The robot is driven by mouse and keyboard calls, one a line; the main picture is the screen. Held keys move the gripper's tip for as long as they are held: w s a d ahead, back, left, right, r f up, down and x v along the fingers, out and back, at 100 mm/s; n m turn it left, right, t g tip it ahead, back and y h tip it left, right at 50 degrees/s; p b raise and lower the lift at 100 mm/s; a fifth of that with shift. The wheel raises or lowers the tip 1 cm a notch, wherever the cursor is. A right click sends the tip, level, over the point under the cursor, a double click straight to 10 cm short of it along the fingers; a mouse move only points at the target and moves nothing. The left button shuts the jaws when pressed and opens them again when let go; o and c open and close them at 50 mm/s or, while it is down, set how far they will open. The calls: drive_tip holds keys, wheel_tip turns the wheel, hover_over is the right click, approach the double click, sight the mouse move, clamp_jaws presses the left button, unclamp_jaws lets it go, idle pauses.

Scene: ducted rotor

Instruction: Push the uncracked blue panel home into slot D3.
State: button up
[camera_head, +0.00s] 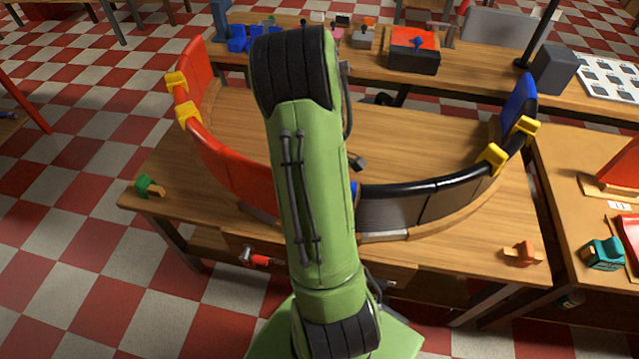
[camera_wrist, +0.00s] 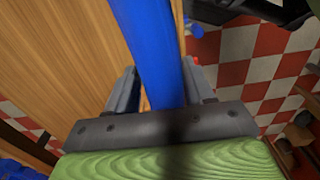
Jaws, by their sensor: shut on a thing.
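In the wrist view a long blue panel (camera_wrist: 155,45) stands between the two fingers of my gripper (camera_wrist: 161,85), which is shut on it. No crack shows on the part in sight. In the head view my green arm hides the gripper; a small patch of blue (camera_head: 354,188) shows at the arm's right edge, between the red and black walls. Another blue panel (camera_head: 518,100) stands at the right back end of the curved ring, beside yellow clamps. I cannot make out slot D3 or any slot label; the held panel's lower edge is hidden.
Red panels (camera_head: 215,150) with yellow clamps (camera_head: 187,115) line the ring's left; black panels (camera_head: 425,200) line its right front. The wooden table (camera_head: 420,135) inside the ring looks mostly clear. An orange-and-brown piece (camera_head: 521,254) and a green one (camera_head: 149,186) lie outside it.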

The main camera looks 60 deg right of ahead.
drive_tip(key=shift+f, duration=0.3)
drive_tip(key=o, duration=1.1)
drive_tip(key=shift+r, duration=0.15)
wheel_tip(320, 180, up, 16)
drive_tip(key=p, duration=0.3)
drive_tip(key=shift+f, duration=0.2)
drive_tip(key=shift+w+d, duration=0.1)
